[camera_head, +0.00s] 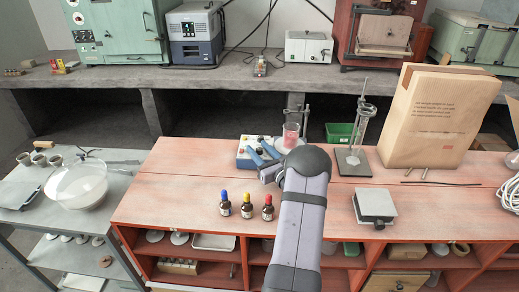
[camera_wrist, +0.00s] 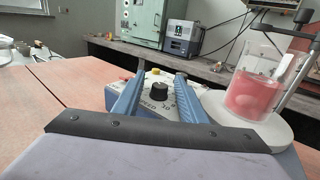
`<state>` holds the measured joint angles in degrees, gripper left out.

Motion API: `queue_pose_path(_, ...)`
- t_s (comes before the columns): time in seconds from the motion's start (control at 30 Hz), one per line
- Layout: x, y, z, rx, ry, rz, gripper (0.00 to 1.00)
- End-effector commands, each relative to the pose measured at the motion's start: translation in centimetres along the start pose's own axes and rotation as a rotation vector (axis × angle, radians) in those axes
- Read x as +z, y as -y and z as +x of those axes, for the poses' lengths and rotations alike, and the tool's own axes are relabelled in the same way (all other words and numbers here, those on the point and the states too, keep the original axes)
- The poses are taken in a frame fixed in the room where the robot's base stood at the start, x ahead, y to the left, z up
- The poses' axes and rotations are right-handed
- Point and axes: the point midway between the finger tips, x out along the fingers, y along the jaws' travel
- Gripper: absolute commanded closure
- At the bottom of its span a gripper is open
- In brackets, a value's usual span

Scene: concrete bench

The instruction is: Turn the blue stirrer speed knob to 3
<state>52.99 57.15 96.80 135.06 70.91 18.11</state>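The stirrer (camera_head: 241,159) is a blue-sided unit with a pale control panel on the red bench, just beyond my gripper (camera_head: 260,154). In the wrist view its panel (camera_wrist: 151,107) carries a dark round knob (camera_wrist: 159,91), with a yellow button (camera_wrist: 155,72) behind it. Printed lettering by the knob is partly hidden, and I cannot read the setting surely. My gripper (camera_wrist: 161,78) is open. Its blue fingers appear on the left and right of the knob, with visible gaps. A beaker of pink liquid (camera_wrist: 253,92) stands on the stirrer's round plate (camera_wrist: 262,128).
Three small bottles with blue, yellow and red caps (camera_head: 246,206) stand in front of the stirrer. A clamp stand (camera_head: 352,162), a grey box (camera_head: 375,206) and a large paper bag (camera_head: 436,115) are to the right. The bench left of the stirrer is clear.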

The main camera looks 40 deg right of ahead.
Motion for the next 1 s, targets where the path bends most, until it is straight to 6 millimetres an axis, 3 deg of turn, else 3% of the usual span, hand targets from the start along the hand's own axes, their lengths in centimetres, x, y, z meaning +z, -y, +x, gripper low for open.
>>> queue_pose_path(0.13, -0.01, 0.01, 0.00, 0.000, 0.000, 0.000, 0.62)
queue_pose_path(0.3, -0.01, 0.01, -0.01, 0.000, 0.000, 0.000, 1.00)
queue_pose_path(1.0, 0.12, -0.02, 0.00, -0.134, 0.003, -0.001, 1.00)
